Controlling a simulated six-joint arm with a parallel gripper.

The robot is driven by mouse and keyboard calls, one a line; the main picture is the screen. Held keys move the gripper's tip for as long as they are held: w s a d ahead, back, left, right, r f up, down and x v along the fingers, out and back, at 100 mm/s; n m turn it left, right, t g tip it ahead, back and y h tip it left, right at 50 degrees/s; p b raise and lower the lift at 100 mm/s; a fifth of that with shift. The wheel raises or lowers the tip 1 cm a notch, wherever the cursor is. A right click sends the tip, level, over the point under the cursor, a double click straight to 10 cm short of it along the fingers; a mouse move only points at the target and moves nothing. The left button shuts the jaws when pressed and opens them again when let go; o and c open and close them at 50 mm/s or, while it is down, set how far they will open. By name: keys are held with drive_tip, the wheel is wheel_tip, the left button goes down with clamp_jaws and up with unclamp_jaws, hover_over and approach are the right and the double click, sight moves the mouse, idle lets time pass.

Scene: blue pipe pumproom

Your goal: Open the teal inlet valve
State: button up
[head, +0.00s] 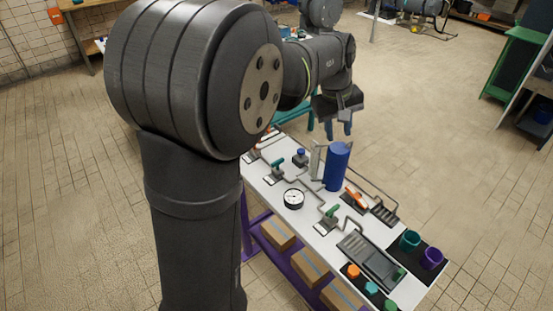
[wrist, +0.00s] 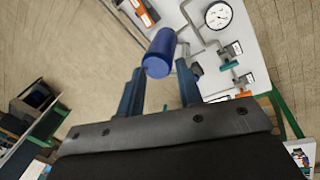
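The teal inlet valve has a short teal lever handle (head: 277,168) on a pale plate, at the left part of the white bench, left of the gauge. In the wrist view its teal handle (wrist: 228,65) lies to the right, below the gauge and beyond the right finger. Its exact turn angle is too small to tell. My gripper (head: 338,131) is open and empty, above the bench near the blue cylinder and apart from the valve. In the wrist view both fingers of my gripper (wrist: 158,80) are spread, with the blue cylinder (wrist: 160,52) showing beyond and between the tips.
The blue cylinder and bent grey pipes stand mid-bench. A round gauge (head: 293,199), a green-handled valve (head: 332,212), an orange lever (head: 356,199) and a dark-blue knob (head: 300,153) are nearby.

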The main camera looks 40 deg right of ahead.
drive_tip(key=w+a+f+m+y, duration=0.1)
drive_tip(key=w+a+f+m, duration=0.1)
drive_tip(key=w+m, duration=0.7)
drive_tip(key=m+y, duration=0.1)
drive_tip(key=m, duration=0.3)
hover_over(276, 161)
drive_tip(key=f, duration=0.2)
drive_tip(key=shift+t, duration=0.4)
wheel_tip(276, 161, down, 17)
drive_tip(key=shift+s+r, duration=0.1)
clamp_jaws()
